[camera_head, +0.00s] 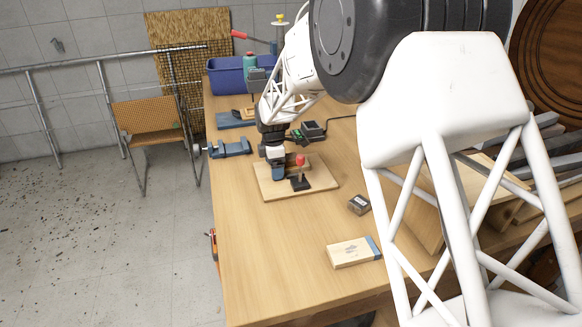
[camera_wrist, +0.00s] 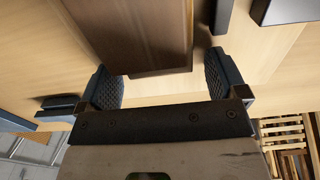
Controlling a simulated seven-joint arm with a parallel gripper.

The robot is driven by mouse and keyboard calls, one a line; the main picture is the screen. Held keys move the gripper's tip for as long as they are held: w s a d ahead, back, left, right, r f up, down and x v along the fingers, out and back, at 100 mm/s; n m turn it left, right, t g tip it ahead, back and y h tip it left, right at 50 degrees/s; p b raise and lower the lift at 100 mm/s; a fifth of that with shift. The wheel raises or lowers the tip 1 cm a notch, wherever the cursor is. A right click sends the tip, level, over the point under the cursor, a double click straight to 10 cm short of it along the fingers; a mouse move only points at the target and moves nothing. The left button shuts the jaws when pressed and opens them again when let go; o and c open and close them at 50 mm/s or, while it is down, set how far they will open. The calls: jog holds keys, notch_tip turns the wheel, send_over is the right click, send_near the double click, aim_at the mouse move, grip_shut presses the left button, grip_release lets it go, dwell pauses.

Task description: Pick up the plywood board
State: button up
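The plywood board (camera_head: 322,183) is a light, flat square lying on the workbench in the head view. A black stand with a red knob (camera_head: 300,161) is on it. My gripper (camera_head: 279,172) points down over the board's left part; the head view does not clearly show whether it touches. In the wrist view my gripper (camera_wrist: 163,85) is open, its two dark padded fingers apart. I cannot tell whether this is the plywood board.
The workbench (camera_head: 250,270) is clear at the front left. A blue vise (camera_head: 230,148) sits at its left edge. A small dark box (camera_head: 358,204) and a pale box with a blue end (camera_head: 353,252) lie to the right. A blue bin (camera_head: 226,77) stands at the back.

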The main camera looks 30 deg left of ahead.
jog(key=c, duration=0.9)
jog(key=shift+r, duration=0.15)
notch_tip(320, 180, up, 10)
dwell(0.7)
